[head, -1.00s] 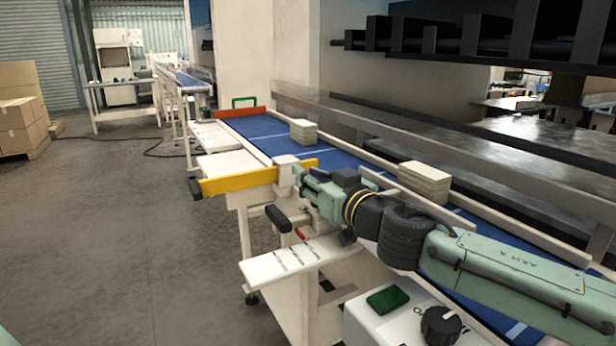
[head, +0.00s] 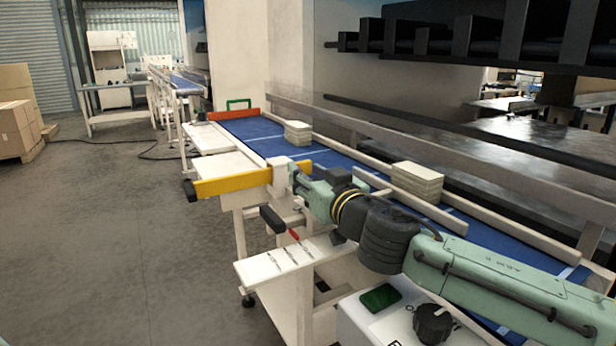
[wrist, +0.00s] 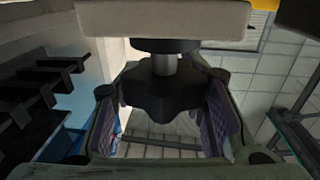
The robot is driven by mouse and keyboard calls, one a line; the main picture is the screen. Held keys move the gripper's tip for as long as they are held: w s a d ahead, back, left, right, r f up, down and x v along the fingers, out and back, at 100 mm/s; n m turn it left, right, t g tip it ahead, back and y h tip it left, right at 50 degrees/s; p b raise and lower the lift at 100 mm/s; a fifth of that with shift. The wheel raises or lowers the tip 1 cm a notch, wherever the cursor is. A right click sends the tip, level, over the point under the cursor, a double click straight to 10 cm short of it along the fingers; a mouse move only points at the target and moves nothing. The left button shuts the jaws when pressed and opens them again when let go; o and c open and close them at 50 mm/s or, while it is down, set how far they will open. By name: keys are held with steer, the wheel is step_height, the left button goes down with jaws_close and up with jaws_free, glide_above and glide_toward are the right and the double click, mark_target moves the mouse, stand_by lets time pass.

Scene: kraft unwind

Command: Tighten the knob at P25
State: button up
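A black lobed knob (wrist: 165,93) on a short grey shaft shows in the wrist view, under a pale block (wrist: 163,20). My gripper (wrist: 167,110) has one finger on each side of the knob. The side lobes come close to both pads; I cannot tell whether the pads touch or press on them. In the head view, my gripper (head: 300,180) is at the pale bracket by the yellow bar (head: 232,186), on the conveyor's near side. The knob between the fingers is hidden there. No readable P25 label shows.
The blue conveyor belt (head: 320,157) carries paper stacks (head: 417,181) beyond my arm. A black-ended handle (head: 273,218) and a pale shelf (head: 275,262) lie just below my gripper. A control box with a black dial (head: 433,323) stands in front.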

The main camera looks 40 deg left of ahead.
steer(key=shift+o, duration=0.7)
steer(key=shift+a+f, duration=0.15)
step_height(320, 180, up, 10)
steer(key=shift+o, duration=0.4)
